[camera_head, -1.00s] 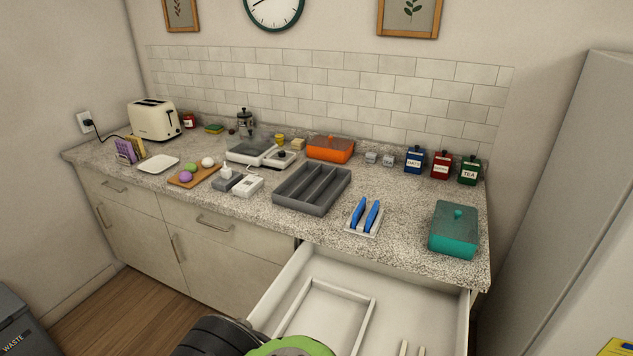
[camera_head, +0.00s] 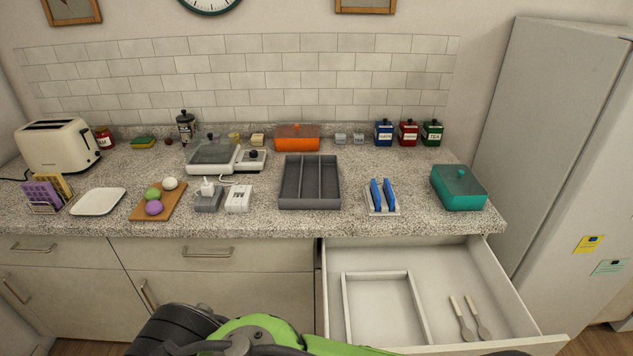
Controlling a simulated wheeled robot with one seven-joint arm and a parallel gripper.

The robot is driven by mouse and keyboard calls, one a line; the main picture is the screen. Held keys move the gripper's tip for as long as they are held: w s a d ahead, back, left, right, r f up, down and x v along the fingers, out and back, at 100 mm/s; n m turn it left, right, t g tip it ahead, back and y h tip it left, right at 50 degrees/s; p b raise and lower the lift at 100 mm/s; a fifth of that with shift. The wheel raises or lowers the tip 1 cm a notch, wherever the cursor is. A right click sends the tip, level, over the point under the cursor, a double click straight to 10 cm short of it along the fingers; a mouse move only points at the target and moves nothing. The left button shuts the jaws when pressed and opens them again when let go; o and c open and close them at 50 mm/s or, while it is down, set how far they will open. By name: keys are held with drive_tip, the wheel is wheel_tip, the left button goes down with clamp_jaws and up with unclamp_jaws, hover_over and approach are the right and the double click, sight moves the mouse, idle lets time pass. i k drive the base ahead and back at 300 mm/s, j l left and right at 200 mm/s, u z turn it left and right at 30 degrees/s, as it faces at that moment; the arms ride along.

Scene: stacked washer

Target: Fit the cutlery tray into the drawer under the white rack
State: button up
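The grey cutlery tray (camera_head: 309,203) with long compartments sits empty on the granite counter, left of the white rack (camera_head: 383,211). The rack holds upright blue pieces. Below the rack, the drawer (camera_head: 455,265) is pulled open. Inside it, a low white rectangular frame (camera_head: 346,300) marks off the left part, and two pale-handled utensils (camera_head: 470,318) lie on the right. My green and black arm crosses the bottom edge, in front of the drawer's near-left part. My gripper's fingers are not in view.
A teal box (camera_head: 459,190) stands right of the rack. A cutting board (camera_head: 158,200) with coloured balls, a white device (camera_head: 238,198), a scale (camera_head: 250,160) and an orange container (camera_head: 297,137) surround the tray. A fridge (camera_head: 560,160) stands right of the open drawer.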

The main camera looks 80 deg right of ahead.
sight(393, 294)
drive_tip(key=i+z, duration=0.2)
drive_tip(key=z, duration=0.2)
drive_tip(key=i+z, duration=0.2)
drive_tip(key=z, duration=0.2)
drive_tip(key=i+z, duration=0.2)
drive_tip(key=z, duration=0.2)
drive_tip(key=i+j+z, duration=0.1)
drive_tip(key=z, duration=0.3)
drive_tip(key=i+l+z, duration=0.15)
drive_tip(key=i, duration=0.2)
drive_tip(key=i+l+z, duration=0.15)
drive_tip(key=i, duration=0.2)
